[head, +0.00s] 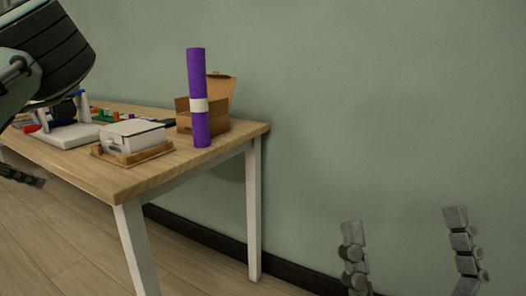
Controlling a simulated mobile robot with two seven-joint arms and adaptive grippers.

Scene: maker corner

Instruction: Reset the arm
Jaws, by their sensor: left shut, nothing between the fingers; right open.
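My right gripper (404,222) is at the bottom right, with its two grey segmented fingers wide apart and nothing between them. It is to the right of the table and in front of the bare wall. My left arm enters at the upper left. Only a dark finger part of my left gripper (21,177) shows at the left edge, beside the table's front edge. It is shut, with nothing seen in it; the rest of it is out of frame or hidden.
A wooden table (142,181) with white legs stands against the green wall (380,110). On it are an upright purple roll (196,75) with a white band, an open cardboard box (218,122), a white box (131,134) on a wooden tray (155,154) and a white-based device (68,136).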

